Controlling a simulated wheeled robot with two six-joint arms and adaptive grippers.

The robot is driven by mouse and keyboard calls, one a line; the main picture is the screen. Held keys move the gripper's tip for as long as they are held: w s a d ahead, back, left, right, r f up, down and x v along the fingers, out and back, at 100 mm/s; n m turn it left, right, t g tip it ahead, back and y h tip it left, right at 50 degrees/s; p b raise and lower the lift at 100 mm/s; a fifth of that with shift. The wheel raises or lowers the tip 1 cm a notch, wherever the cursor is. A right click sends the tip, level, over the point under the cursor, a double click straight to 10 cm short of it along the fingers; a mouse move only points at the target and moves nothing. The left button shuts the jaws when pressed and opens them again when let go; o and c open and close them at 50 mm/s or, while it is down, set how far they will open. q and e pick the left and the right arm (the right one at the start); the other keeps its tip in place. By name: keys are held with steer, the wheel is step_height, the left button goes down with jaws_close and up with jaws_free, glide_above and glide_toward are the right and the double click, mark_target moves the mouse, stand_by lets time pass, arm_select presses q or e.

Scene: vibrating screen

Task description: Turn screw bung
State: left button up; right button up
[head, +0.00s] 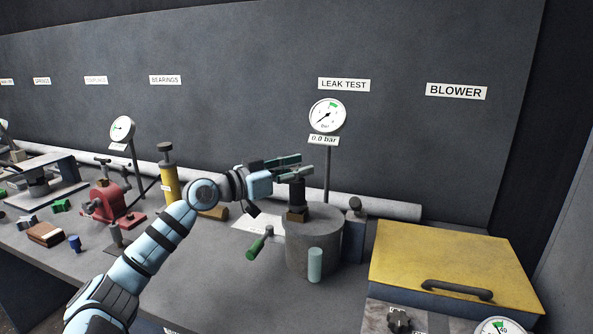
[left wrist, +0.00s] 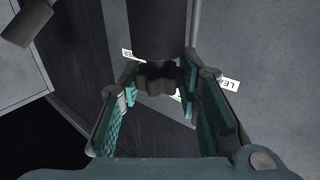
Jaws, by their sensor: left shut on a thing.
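My left gripper (head: 292,166) is at the top of a dark upright screw bung (head: 297,192). The exact contact of the pads is partly hidden. The dial gauge (head: 327,116) behind reads 0.0 bar on its label. My right gripper is not in view.
A green-handled lever (head: 256,246) sticks out left of the pot. A pale cylinder (head: 315,265) stands at its front. A yellow box lid (head: 440,262) is at the right. A yellow cylinder (head: 169,184) and red vice-like device (head: 106,202) stand at the left.

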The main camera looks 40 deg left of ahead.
mark_target(297, 167)
arm_select(q)
steer(key=shift+d+f+m+g+h+b, duration=0.15)
steer(key=shift+m+g+h+b, duration=0.6)
steer(key=shift+h+b, duration=0.7)
steer(key=o, duration=1.2)
steer(key=shift+c, duration=0.2)
step_height(297, 167, up, 10)
steer(key=shift+r, duration=0.1)
